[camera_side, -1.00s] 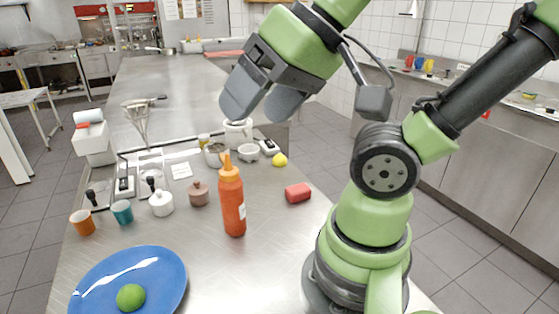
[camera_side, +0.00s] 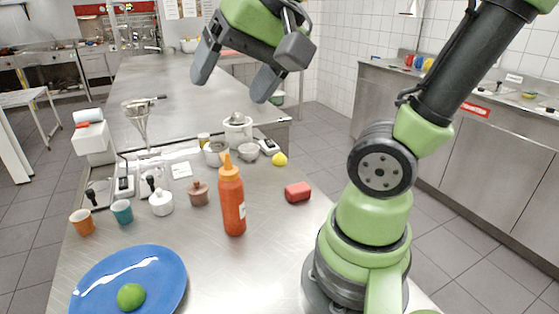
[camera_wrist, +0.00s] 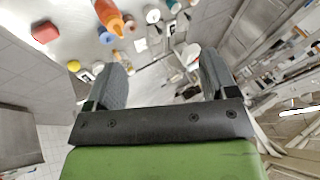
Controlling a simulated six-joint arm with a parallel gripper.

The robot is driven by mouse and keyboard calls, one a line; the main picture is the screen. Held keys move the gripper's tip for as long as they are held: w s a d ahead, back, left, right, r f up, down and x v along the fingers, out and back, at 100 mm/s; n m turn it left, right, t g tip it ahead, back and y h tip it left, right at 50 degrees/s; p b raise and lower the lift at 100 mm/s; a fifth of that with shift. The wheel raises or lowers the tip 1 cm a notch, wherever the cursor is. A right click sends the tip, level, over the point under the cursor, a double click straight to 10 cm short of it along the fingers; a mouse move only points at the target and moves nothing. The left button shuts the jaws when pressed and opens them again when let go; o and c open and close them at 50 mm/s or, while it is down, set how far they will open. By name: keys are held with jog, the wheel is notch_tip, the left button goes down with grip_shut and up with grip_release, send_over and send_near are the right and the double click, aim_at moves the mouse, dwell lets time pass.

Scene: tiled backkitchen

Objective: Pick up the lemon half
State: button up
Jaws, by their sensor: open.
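The lemon half (camera_side: 280,159) is a small yellow piece lying on the steel worktop, right of the pots and behind the red block, in the side view. A small yellow thing at the left of the wrist view (camera_wrist: 73,66) looks like the same piece. My gripper (camera_side: 234,82) is open and empty, high above the worktop, up and to the left of the lemon half in the side view. In the wrist view the two fingers (camera_wrist: 160,70) stand wide apart with nothing held between them, and the lemon half is outside them to the left.
An orange squeeze bottle (camera_side: 232,200) stands mid-counter. A red block (camera_side: 298,192) lies in front of the lemon half. White pots (camera_side: 238,130) stand close to its left. A blue plate (camera_side: 168,290) with a green lime (camera_side: 131,297) is at front left.

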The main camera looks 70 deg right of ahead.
jog(key=w+d+f+m+g+h, duration=0.1)
jog(key=w+d+f+m+g, duration=0.15)
jog(key=w+d+m, duration=0.5)
jog(key=w+d+f+m+g+h, duration=0.1)
jog(key=w+d+f+m, duration=0.3)
jog(key=d+m, duration=0.7)
jog(key=s+d+f+m, duration=0.1)
jog(key=d+f+m, duration=0.2)
jog(key=d+f, duration=0.2)
jog(key=s+d+f+m+g, duration=0.1)
jog(key=s+d+f+m, duration=0.1)
jog(key=d+f+m, duration=0.2)
jog(key=s+d+f+m, duration=0.2)
jog(key=d+f+m, duration=0.2)
jog(key=d+f, duration=0.3)
jog(key=shift+d+f+g+y, duration=0.15)
jog(key=shift+d+g+y, duration=0.25)
jog(key=shift+d, duration=1.25)
send_over(280, 155)
jog(key=f, duration=0.4)
jog(key=shift+s+d+f, duration=0.1)
jog(key=shift+s+f, duration=0.1)
jog(key=shift+f, duration=0.05)
jog(key=f, duration=0.5)
jog(key=shift+w+f, duration=0.25)
jog(key=shift+f, duration=0.1)
jog(key=c, duration=1)
